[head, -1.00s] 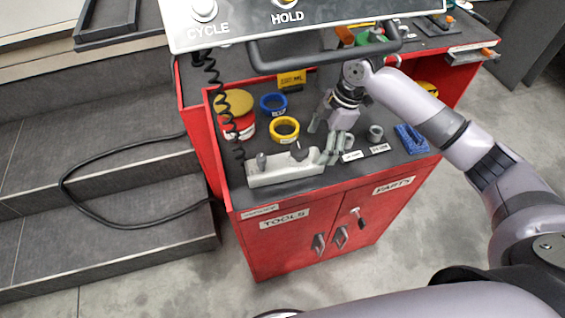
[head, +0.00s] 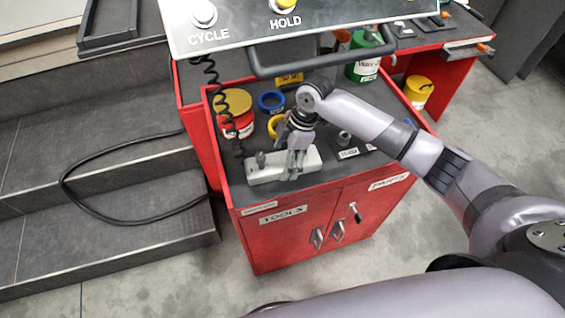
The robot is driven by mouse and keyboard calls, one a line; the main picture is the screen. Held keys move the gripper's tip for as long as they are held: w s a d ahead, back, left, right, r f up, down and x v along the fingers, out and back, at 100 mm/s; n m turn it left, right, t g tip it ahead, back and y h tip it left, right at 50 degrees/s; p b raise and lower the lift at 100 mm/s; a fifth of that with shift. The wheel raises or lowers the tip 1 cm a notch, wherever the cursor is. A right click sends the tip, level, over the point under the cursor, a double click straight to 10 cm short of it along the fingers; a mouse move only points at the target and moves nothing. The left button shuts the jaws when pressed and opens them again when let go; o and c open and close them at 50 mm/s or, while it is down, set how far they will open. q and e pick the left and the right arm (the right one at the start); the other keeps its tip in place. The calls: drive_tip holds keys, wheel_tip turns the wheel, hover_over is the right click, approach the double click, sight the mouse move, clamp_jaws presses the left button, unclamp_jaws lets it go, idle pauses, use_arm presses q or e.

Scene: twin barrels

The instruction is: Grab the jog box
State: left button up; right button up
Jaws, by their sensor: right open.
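The jog box (head: 264,174) is a pale grey box with a small dark knob on its left end. It lies along the front edge of the red cart's dark top. A black coiled cord (head: 238,128) hangs down to its left end. My right gripper (head: 292,164) is open and points down at the middle-right part of the box. Its fingers overlap the box in the head view and hide part of it. I cannot tell whether they touch it. My left gripper is not in view.
The red cart (head: 290,235) also holds a red tin with a yellow lid (head: 237,112), a blue tape roll (head: 271,102) and a partly hidden yellow roll (head: 275,126). The control panel (head: 235,35) with its handle overhangs the back. Steps (head: 110,190) lie left.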

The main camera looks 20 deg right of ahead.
clamp_jaws()
drive_tip(key=shift+w+r, duration=0.1)
idle(1.1)
